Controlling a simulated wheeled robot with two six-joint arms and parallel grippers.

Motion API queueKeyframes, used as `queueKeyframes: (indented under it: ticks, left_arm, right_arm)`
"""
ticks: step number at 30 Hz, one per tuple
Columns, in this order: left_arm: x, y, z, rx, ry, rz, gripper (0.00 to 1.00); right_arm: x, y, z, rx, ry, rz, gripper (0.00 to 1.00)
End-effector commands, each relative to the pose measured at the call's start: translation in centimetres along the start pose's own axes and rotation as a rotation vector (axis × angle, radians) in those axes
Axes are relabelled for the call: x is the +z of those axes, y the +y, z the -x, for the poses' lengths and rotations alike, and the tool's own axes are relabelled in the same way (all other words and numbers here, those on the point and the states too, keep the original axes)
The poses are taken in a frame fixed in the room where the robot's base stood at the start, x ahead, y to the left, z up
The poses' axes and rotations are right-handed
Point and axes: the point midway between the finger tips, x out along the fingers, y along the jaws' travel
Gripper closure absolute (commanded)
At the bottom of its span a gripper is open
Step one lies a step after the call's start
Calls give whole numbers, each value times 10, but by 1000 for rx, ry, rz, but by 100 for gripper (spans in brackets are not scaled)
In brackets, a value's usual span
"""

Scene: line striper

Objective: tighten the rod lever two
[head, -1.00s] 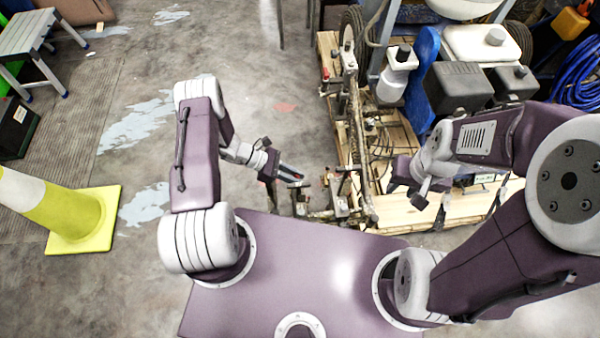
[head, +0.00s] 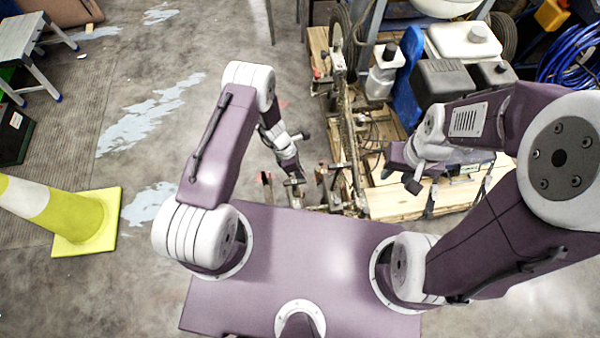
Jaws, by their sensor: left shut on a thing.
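The line striper's rod assembly (head: 349,150), a long dirty bar with clamps and small levers, runs along the left side of the machine. My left gripper (head: 291,170) reaches down over the near left end of this assembly. It is shut on a small rod lever there, mostly hidden by the fingers; I cannot tell the lever's number. Another upright lever (head: 322,178) stands just right of the gripper. My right gripper (head: 392,162) hangs over the pallet, right of the bar and apart from the levers; its finger opening is not clear.
The striper stands on a wooden pallet (head: 400,205) with a black engine box (head: 445,80), white tank (head: 465,42) and wheel (head: 345,40). Floor left of the pallet is clear.

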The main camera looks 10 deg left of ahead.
Motion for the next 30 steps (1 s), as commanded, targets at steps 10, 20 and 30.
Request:
queueKeyframes:
  ticks: [10,20,30]
  left_arm:
    - [0,0,-2,1,18,6,100]
    - [0,0,-2,0,18,5,60]
    - [2,1,12,2,16,4,60]
  right_arm:
    - [0,0,0,0,0,0,64]
    - [0,0,0,0,0,0,64]
    - [0,0,5,0,0,0,64]
